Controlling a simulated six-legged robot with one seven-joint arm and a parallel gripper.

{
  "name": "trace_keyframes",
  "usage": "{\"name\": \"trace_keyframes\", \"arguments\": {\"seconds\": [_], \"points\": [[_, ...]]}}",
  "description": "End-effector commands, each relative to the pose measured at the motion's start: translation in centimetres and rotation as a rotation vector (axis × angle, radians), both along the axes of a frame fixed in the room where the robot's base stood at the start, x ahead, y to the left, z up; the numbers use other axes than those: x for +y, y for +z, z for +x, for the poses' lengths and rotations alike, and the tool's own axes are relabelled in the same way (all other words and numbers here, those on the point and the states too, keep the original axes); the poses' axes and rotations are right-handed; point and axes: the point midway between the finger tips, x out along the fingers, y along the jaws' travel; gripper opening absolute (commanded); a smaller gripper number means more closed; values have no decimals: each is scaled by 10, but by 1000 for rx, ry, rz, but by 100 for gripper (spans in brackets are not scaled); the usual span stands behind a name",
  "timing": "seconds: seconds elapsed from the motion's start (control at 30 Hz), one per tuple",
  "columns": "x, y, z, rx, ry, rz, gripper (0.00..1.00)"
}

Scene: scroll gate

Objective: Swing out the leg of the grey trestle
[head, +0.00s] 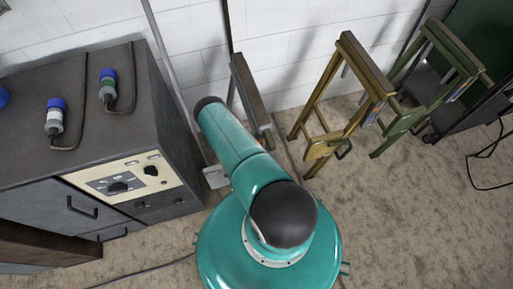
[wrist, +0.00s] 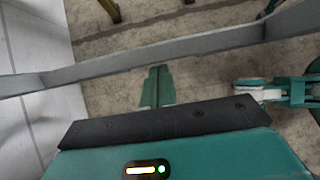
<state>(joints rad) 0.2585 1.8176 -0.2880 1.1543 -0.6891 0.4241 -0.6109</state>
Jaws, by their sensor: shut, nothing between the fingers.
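The grey trestle (head: 251,92) stands against the white wall in the head view, just right of my teal arm. Its top beam and part of a thin upright show; my arm hides much of its lower part. In the wrist view a long grey bar (wrist: 150,65), likely part of this trestle, crosses the picture from left to upper right. My gripper (wrist: 159,70) shows there as two teal fingers together, shut and empty, with the tips close to the bar in the picture. I cannot tell whether they touch. The head view does not show the fingers.
A yellow trestle (head: 345,88) and a green trestle (head: 412,118) stand to the right along the wall. A black cable (head: 478,185) lies far right. Carpet at lower right is clear.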

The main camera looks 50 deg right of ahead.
Motion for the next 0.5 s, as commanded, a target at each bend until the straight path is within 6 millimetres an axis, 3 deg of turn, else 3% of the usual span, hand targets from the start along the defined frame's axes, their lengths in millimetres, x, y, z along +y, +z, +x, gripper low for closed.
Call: {"name": "trace_keyframes", "arguments": {"seconds": [0.33,0.5], "points": [[-39,4,-22,0,-3,-2,0],[-44,5,-24,2,-1,-3,0]]}}
